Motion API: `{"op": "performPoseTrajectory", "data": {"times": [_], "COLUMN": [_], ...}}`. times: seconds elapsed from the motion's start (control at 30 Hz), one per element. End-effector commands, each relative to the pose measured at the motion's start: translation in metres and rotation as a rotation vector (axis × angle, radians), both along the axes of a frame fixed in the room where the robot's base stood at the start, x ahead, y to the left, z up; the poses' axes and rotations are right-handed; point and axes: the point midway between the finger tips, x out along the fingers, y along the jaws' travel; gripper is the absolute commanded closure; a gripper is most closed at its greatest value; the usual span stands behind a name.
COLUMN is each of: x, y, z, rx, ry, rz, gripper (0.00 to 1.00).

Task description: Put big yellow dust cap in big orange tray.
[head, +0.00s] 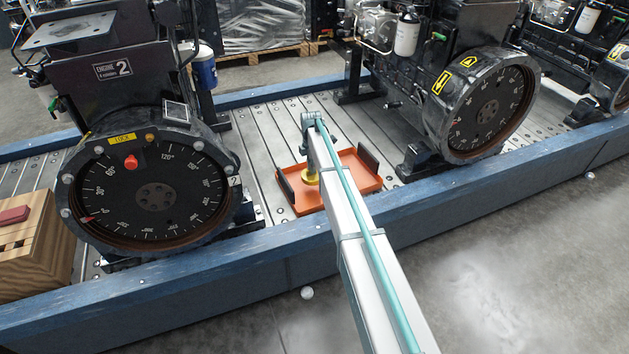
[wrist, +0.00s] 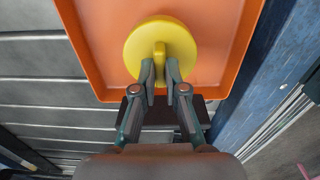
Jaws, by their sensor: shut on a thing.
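The big yellow dust cap (wrist: 160,38) is round with an upright grip tab, and in the wrist view my gripper (wrist: 160,72) is shut on that tab. In the head view the cap (head: 311,175) shows only partly beside my arm, which hides the rest and my gripper. The big orange tray (head: 362,178) lies on the slatted metal bed between two engines. The cap is over the tray's floor in both views; whether it touches the floor I cannot tell. The tray's orange rim also shows in the wrist view (wrist: 80,38).
The tray has dark handles (head: 369,160) at its ends. Engine dials stand at left (head: 155,195) and right (head: 488,108). A blue beam (head: 270,250) edges the bed in front. A wooden crate (head: 40,255) with a red item stands at far left. Slatted bed around the tray is mostly clear.

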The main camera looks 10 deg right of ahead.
Motion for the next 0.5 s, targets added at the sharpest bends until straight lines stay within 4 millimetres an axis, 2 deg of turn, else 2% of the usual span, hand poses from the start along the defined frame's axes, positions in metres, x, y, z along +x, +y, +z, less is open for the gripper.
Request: {"op": "performPoseTrajectory", "data": {"times": [0.07, 0.27, 0.5], "x": [0.000, 0.000, 0.000], "y": [0.000, 0.000, 0.000], "z": [-0.015, -0.028, -0.057], "rx": [0.001, 0.000, 0.001], "ry": [0.001, -0.001, 0.000], "rz": [0.000, -0.001, -0.001], "gripper": [1.00, 1.00, 1.00]}}
